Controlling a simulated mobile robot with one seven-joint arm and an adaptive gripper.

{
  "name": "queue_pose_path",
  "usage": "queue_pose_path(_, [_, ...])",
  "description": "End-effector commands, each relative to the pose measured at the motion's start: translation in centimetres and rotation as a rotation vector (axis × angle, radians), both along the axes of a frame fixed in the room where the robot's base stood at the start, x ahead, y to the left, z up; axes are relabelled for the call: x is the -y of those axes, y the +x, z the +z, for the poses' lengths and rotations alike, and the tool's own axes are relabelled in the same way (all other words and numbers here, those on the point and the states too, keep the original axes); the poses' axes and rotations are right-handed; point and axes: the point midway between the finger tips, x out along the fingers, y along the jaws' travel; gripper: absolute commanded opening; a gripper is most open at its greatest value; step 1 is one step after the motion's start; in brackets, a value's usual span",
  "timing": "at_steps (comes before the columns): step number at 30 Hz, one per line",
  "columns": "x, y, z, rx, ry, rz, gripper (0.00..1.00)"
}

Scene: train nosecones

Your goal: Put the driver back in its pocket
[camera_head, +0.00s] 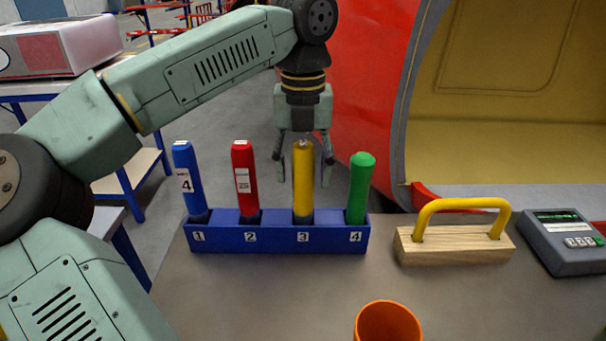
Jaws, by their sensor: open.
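A blue rack (277,240) with pockets numbered 1 to 4 stands on the table. A blue-handled driver (190,185) with a "4" label stands in pocket 1, leaning slightly. A red-handled driver (245,180) with a white label stands in pocket 2. A yellow-handled driver (303,185) stands upright in pocket 3. A green-handled driver (359,188) stands in pocket 4, leaning slightly right. My gripper (304,168) points down, open, with its fingers left and right of the yellow handle's upper part. I cannot tell whether they are around it or behind it.
A wooden block with a yellow handle (455,248) lies right of the rack. A grey keypad device (565,242) is at the far right. An orange cup (388,323) stands at the front. A large red shell (370,90) is behind. The table's left front is clear.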

Motion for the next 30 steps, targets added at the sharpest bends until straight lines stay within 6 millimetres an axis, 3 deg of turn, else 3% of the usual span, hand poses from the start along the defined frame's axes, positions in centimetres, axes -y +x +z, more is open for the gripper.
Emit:
queue_pose_path(13, [0.1,0.0,9.3,0.002,0.0,-0.001,0.51])
queue_pose_path(18, [0.0,0.0,10.5,0.001,0.0,-0.001,0.51])
queue_pose_path(30, [0.0,0.0,10.5,0.001,0.001,0.0,0.51])
